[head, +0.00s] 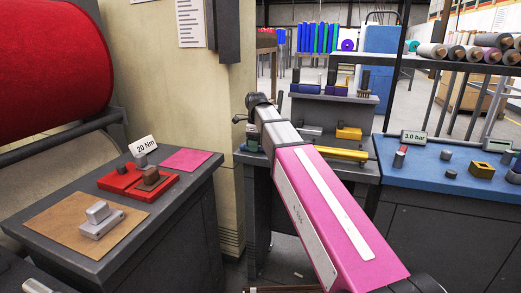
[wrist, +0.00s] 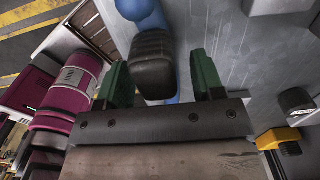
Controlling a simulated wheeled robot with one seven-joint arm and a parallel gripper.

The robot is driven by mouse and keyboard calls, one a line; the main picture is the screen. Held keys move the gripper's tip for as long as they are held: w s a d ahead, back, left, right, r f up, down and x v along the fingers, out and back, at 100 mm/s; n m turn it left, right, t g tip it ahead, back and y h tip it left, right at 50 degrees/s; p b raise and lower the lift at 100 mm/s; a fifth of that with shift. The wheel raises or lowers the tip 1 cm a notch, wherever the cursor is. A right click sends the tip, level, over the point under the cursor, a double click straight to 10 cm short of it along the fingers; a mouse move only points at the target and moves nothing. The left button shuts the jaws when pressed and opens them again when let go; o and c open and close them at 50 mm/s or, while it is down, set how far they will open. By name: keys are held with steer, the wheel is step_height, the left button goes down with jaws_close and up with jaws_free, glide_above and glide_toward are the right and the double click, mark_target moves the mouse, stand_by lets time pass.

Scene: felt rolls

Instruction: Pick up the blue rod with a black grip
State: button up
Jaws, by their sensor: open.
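The blue rod (wrist: 143,10) shows at the top of the wrist view, with its dark black grip (wrist: 155,62) below it. My gripper (wrist: 161,78) has two green fingers, apart, one on each side of the grip. A gap shows between the grip and the right finger; the left finger is close to it, and I cannot tell if they touch. A bit of blue also shows below the grip. In the head view my gripper end is small and partly hidden by my pink arm, at the left end of the far grey bench (head: 360,170); the rod is not clear there.
A yellow block (head: 348,133) and a long yellow bar (head: 342,154) are on the grey bench, right of my arm. A yellow and black object (wrist: 279,140) and a dark knob (wrist: 296,103) are right of my gripper. A blue-topped table (head: 425,170) stands at right.

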jaws_close()
steer(key=shift+r, duration=0.15)
steer(key=shift+r, duration=0.6)
step_height(320, 180, up, 2)
steer(key=shift+r, duration=0.2)
steer(key=s+a+r, duration=0.5)
steer(key=a+r, duration=0.2)
steer(key=a, duration=0.3)
steer(key=shift+s+a, duration=0.15)
steer(key=shift+a, duration=0.05)
